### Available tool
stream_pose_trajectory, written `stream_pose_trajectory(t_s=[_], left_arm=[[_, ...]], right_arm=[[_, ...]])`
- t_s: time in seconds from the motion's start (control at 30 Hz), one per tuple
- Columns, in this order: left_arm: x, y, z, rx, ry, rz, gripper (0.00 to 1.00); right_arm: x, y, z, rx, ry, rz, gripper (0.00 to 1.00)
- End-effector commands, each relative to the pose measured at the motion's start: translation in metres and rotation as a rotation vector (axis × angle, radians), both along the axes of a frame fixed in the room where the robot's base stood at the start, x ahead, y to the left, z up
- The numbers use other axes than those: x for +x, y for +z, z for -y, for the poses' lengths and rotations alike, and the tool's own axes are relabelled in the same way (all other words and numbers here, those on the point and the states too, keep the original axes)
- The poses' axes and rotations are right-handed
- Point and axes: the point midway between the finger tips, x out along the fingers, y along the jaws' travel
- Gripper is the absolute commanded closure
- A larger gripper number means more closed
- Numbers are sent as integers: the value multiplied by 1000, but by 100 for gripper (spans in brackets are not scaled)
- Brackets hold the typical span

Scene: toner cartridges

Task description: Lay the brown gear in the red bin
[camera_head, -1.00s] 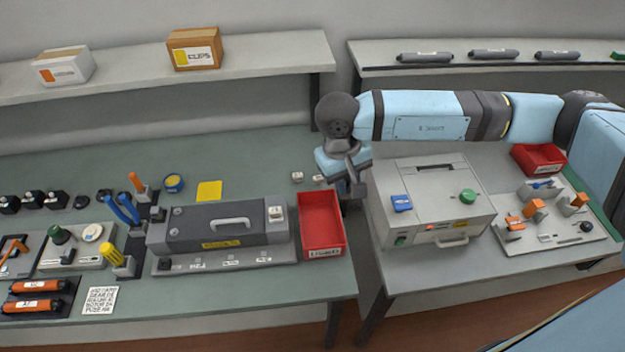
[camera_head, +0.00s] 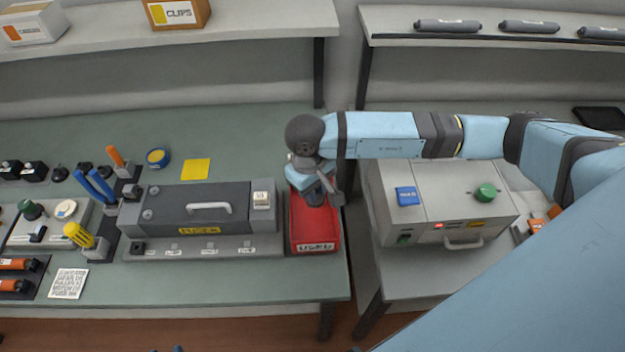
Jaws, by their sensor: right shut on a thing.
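The red bin (camera_head: 316,232), labelled "USED", stands at the right end of the green-topped table. My right gripper (camera_head: 318,198) points down over the back part of this bin. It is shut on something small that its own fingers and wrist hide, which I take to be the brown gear. The gear itself cannot be made out anywhere in view. How far the fingertips are above the bin floor is hard to tell. My left gripper is not in view.
A dark grey machine with a handle (camera_head: 196,222) stands close left of the bin. A light grey box with a green knob (camera_head: 445,212) stands on the right table, past a gap. A shelf (camera_head: 230,38) runs above the back. A yellow square (camera_head: 197,169) lies behind the machine.

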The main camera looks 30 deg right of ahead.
Motion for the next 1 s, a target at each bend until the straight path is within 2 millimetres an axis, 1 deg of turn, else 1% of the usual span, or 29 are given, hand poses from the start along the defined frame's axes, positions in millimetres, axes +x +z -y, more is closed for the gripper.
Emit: stream_pose_trajectory(t_s=[0.03, 0.2, 0.3, 0.37, 0.47, 0.8, 1.0], left_arm=[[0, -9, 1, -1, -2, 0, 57], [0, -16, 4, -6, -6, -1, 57], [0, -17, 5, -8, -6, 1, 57], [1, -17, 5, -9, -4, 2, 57], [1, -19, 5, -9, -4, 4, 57], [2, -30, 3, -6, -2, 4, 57], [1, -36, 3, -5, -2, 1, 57]], right_arm=[[2, 3, -1, 18, 30, 2, 100], [8, 23, 1, 52, 111, 9, 100], [10, 27, 3, 59, 130, 12, 100], [10, 26, 3, 59, 135, 12, 100], [10, 18, 3, 59, 135, 11, 100], [10, -21, 3, 59, 133, 11, 100], [10, -36, 3, 58, 134, 11, 100]])
